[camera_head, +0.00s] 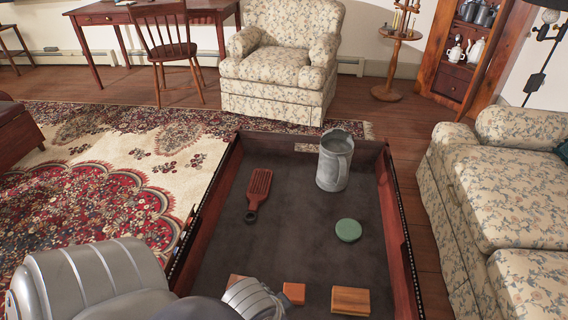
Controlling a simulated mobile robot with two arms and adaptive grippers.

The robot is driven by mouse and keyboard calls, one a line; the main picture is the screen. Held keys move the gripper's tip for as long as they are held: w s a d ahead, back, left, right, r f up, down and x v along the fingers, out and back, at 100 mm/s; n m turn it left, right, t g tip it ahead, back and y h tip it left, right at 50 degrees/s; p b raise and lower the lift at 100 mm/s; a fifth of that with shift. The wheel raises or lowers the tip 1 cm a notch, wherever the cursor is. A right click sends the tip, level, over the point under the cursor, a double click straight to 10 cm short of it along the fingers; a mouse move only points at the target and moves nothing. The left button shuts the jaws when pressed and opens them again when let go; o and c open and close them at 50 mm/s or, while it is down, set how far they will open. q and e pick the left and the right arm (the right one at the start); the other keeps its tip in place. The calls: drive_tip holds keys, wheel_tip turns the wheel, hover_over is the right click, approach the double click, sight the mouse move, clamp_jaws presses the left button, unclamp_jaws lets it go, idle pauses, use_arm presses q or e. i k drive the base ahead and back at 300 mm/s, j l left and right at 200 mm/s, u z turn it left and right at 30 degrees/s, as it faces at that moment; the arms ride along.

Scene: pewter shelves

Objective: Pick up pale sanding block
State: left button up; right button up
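Several small wooden blocks lie at the near end of a dark-lined tray or drawer (300,222). One is a wider tan-brown block (350,301) at the near right. A smaller orange-brown block (293,292) lies left of it. Another brownish block (236,279) is partly covered by my silver arm. None is clearly pale, so I cannot tell which is the pale sanding block. My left arm comes in from the lower left, its silver ribbed link over the near end of the tray. Neither gripper's fingers show.
A floral sofa (500,205) is at the right, a floral armchair (282,60) behind, a patterned rug (90,175) at the left.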

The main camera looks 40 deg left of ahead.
sight(346, 299)
drive_tip(key=k, duration=1)
